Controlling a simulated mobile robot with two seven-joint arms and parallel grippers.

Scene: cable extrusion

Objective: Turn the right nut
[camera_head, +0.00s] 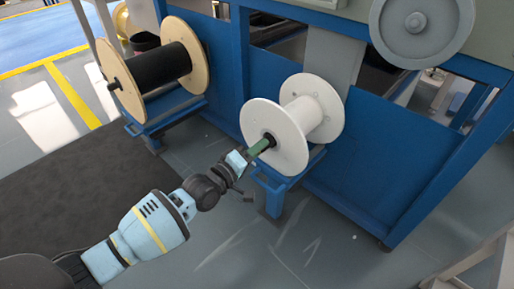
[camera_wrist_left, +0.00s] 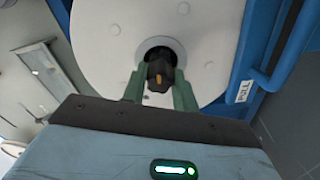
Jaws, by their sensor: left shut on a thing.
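A white spool (camera_head: 288,125) sits on a blue stand, its flange facing my left arm. A black nut (camera_wrist_left: 160,76) with an orange mark is at the centre of the flange in the left wrist view. My left gripper (camera_head: 262,147) reaches the spool's hub from the lower left. Its green fingers (camera_wrist_left: 160,92) stand on both sides of the nut and are shut on it. In the head view the fingers mostly hide the nut. My right gripper is not in view.
A second spool with black cable (camera_head: 158,68) and wooden flanges stands at the left on a blue stand. A blue machine frame (camera_head: 375,165) is behind the white spool. A grey wheel (camera_head: 415,28) is at the upper right. The grey floor (camera_head: 300,250) in front is mostly clear.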

